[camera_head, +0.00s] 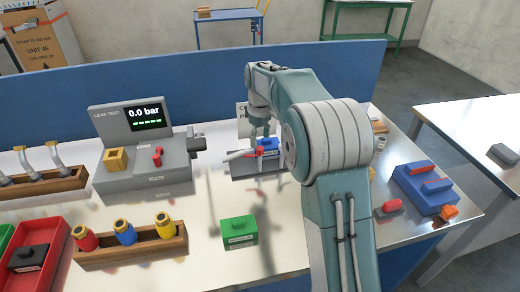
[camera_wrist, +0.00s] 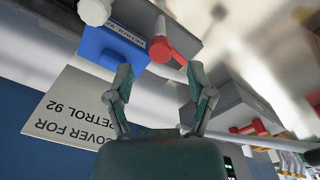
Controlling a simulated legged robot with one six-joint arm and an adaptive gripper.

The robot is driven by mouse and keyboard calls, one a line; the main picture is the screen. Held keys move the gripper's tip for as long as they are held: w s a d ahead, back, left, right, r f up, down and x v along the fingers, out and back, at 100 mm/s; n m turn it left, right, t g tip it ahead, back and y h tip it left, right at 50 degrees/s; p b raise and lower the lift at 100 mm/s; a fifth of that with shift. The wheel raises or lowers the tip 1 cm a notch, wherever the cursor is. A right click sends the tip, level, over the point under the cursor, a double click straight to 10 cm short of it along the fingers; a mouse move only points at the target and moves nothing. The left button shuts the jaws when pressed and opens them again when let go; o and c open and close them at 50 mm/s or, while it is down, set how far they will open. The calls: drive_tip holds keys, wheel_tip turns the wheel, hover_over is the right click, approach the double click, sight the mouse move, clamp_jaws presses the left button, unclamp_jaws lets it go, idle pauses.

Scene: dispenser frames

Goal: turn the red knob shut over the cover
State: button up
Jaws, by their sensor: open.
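The blue cover (camera_wrist: 112,48), with a PETROL 92 label, sits on a grey dispenser frame (camera_wrist: 182,18) in the wrist view. The red knob (camera_wrist: 163,50) is beside the cover's label, its lever slanting away from the cover. My gripper (camera_wrist: 160,88) is open and empty, its two fingertips apart, with the knob just beyond the gap between them. I cannot tell whether a finger touches it. In the head view the blue cover (camera_head: 267,143) shows at the frame below my gripper (camera_head: 262,130); my arm hides part of the frame.
A sheet reading COVER FOR PETROL 92 (camera_wrist: 68,110) stands near the frame. A grey leak tester (camera_head: 140,172) with its own red knob reads 0.0 bar. A green block (camera_head: 238,231) stands in front. A blue panel (camera_head: 60,95) runs behind.

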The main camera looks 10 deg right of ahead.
sight(260, 148)
drive_tip(key=shift+f, duration=2.25)
clamp_jaws()
